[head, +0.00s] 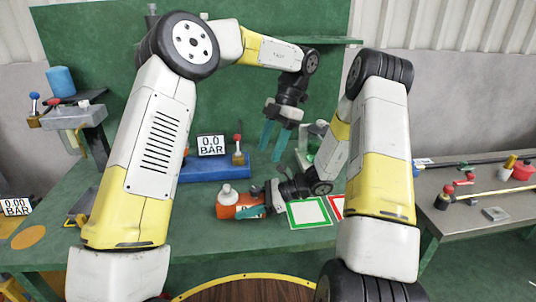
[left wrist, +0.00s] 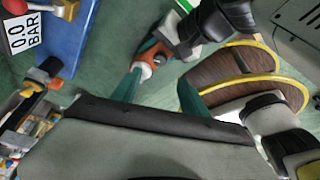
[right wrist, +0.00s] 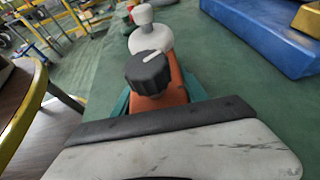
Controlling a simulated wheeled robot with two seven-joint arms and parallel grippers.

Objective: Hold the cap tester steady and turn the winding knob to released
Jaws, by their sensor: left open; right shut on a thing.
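The cap tester (head: 229,211) has an orange body and a white round end with a small plunger. It lies on the green bench. In the right wrist view its black winding knob (right wrist: 148,72) faces the camera, its white mark slanting up and right. My right gripper (head: 248,212) is shut on the orange body, its teal fingers on both sides. My left gripper (head: 274,148) is open and empty, above and right of the tester, apart from it. The tester also shows in the left wrist view (left wrist: 152,54), beyond the left fingers. I cannot read the knob's setting.
A blue block (head: 213,168) with a 0.0 BAR display (head: 211,145) stands behind the tester. Green-framed (head: 309,212) and red-framed pads lie to its right. A clamp fixture (head: 75,117) stands at the left. The bench in front of the tester is clear.

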